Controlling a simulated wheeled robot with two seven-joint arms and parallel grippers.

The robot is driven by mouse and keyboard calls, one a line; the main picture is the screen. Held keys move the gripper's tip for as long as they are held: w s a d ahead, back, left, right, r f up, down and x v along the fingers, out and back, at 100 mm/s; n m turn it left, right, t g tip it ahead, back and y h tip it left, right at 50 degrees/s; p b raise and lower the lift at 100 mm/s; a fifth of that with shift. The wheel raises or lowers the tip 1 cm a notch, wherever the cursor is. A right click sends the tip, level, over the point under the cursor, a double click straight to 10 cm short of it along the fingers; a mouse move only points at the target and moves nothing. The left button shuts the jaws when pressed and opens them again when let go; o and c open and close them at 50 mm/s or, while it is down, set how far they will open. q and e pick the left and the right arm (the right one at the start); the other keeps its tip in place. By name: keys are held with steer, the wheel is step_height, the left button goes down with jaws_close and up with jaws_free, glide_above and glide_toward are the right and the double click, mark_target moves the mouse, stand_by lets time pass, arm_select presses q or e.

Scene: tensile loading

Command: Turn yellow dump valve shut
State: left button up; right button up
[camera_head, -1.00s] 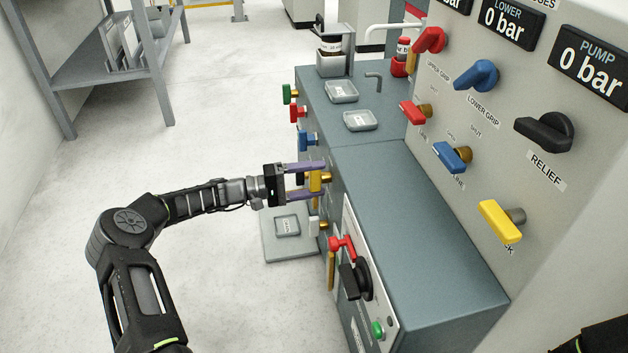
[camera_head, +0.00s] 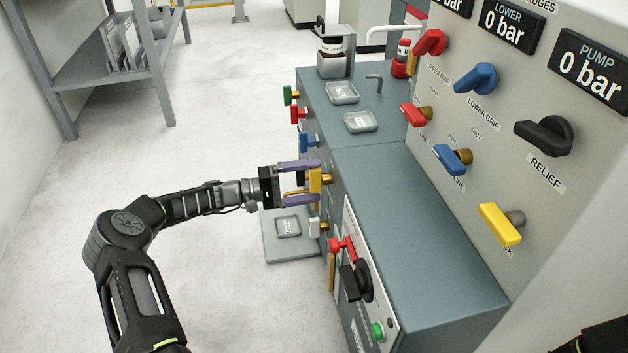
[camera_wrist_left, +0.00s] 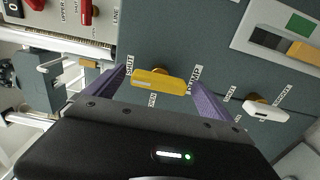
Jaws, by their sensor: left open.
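The yellow dump valve handle (camera_head: 315,181) sits on a brass stem on the side of the blue-grey cabinet. In the left wrist view the handle (camera_wrist_left: 158,81) lies nearly crosswise, slightly tilted, between the SHUT label at left and the DUMP label at right. My left gripper (camera_head: 319,181) is open, with one purple finger on either side of the handle. In the wrist view its fingers (camera_wrist_left: 157,82) flank the handle's two ends with small gaps. Finger contact cannot be told for certain. My right gripper is not in view.
A white valve handle (camera_wrist_left: 266,110) is beside the yellow one. Blue (camera_head: 308,142), red (camera_head: 299,114) and green (camera_head: 289,94) handles stick out farther along the cabinet side. A red lever (camera_head: 342,243) and black knob (camera_head: 355,281) are nearer. Another yellow handle (camera_head: 500,223) is on the upright panel.

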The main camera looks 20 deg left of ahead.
arm_select(q)
steer(key=p+v, duration=0.1)
steer(key=v, duration=0.5)
steer(key=shift+s+a, duration=0.15)
steer(key=shift+a, duration=0.05)
